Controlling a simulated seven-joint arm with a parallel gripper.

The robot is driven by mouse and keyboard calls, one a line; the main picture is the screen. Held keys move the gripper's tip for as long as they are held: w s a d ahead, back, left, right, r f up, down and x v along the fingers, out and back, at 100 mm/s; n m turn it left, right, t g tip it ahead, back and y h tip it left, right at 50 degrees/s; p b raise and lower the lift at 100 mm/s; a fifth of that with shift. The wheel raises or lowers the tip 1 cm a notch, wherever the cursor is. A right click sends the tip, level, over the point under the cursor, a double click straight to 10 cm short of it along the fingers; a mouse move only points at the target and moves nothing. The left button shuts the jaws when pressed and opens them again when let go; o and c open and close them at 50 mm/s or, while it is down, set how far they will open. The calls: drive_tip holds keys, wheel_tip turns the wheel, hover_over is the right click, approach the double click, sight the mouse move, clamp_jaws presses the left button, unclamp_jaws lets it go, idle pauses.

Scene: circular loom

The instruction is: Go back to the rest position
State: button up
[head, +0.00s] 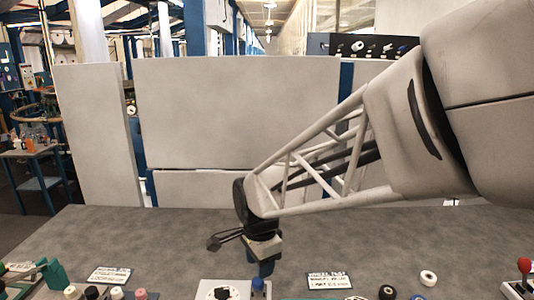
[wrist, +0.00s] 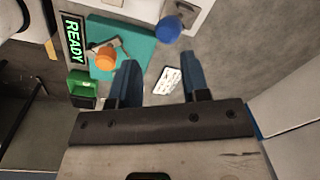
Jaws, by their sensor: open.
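My gripper (head: 263,268) hangs over the near part of the grey table in the head view, with its blue fingers pointing down. In the wrist view my gripper (wrist: 157,78) shows two blue fingers spread apart with nothing held between them. A small white card with dark marks (wrist: 166,81) shows in the gap, beyond the fingertips. My arm reaches in from the right.
In the wrist view, a blue round knob (wrist: 168,30), an orange round piece (wrist: 105,58), a teal mat (wrist: 136,43) and a green READY sign (wrist: 72,40) are near. A red-topped joystick (head: 524,266) stands right. The table's middle (head: 150,240) is clear; pale panels (head: 235,112) stand behind.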

drive_tip(key=s+d+r+n+t, duration=0.1)
drive_tip(key=s+d+r+n, duration=0.1)
drive_tip(key=s+d+n, duration=0.4)
drive_tip(key=s+d+r+n+t, duration=0.1)
drive_tip(key=s+d+r+n, duration=0.2)
drive_tip(key=s+d, duration=0.9)
drive_tip(key=d+n, duration=0.2)
drive_tip(key=shift+d+r+n, duration=0.15)
drive_tip(key=shift+r+n, duration=0.05)
drive_tip(key=shift+n, duration=0.2)
